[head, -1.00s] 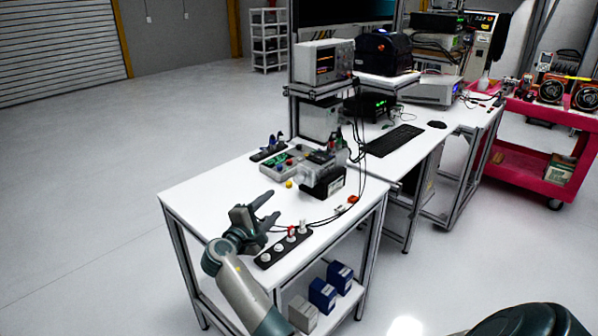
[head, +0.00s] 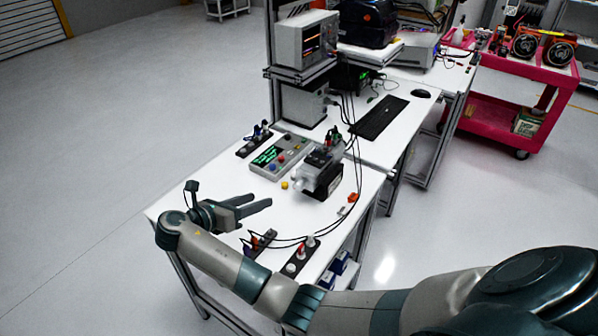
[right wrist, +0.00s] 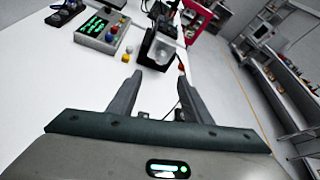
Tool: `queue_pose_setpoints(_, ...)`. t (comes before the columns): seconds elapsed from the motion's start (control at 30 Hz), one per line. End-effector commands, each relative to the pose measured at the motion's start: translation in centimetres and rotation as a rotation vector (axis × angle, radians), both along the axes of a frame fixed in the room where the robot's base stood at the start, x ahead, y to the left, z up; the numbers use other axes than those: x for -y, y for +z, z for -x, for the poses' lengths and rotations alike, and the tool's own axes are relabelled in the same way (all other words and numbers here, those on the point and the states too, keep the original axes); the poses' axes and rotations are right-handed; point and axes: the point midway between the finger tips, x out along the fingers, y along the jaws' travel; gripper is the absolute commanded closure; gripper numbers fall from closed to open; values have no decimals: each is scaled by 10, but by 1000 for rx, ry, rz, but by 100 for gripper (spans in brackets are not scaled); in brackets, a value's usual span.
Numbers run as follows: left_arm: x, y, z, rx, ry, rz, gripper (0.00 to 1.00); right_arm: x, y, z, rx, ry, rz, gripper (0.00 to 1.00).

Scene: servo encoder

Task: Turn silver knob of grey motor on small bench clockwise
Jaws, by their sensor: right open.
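The grey and black motor (head: 326,180) stands on the small white bench (head: 215,178), with its silver knob (head: 303,185) on the side facing my right gripper. My right gripper (head: 267,203) is open and empty over the bench, left of the motor and apart from it, with its fingers pointing toward it. In the right wrist view the motor (right wrist: 150,47) is ahead of the two spread fingers (right wrist: 159,76), and the pale knob (right wrist: 165,53) shows at its front. My left gripper is not in view.
A control box (head: 280,158) with coloured buttons sits behind the knob, with a yellow button (head: 284,185) beside it. A power strip (head: 300,258) with plugs and cables lies at the front edge. The bench's left part is clear.

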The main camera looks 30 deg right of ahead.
Motion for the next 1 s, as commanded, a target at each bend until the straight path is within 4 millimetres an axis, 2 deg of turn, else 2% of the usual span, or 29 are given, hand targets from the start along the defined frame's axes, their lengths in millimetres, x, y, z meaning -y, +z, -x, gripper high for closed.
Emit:
queue_pose_setpoints(0.57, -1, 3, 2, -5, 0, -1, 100, 2, -1, 1, -28, 5, 6, 55)
queue_pose_setpoints(0.77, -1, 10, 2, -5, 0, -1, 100, 19, -5, -3, -27, 3, 7, 55)
queue_pose_setpoints(1.0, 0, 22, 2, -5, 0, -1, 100, 54, -19, -11, -28, 2, 8, 55)
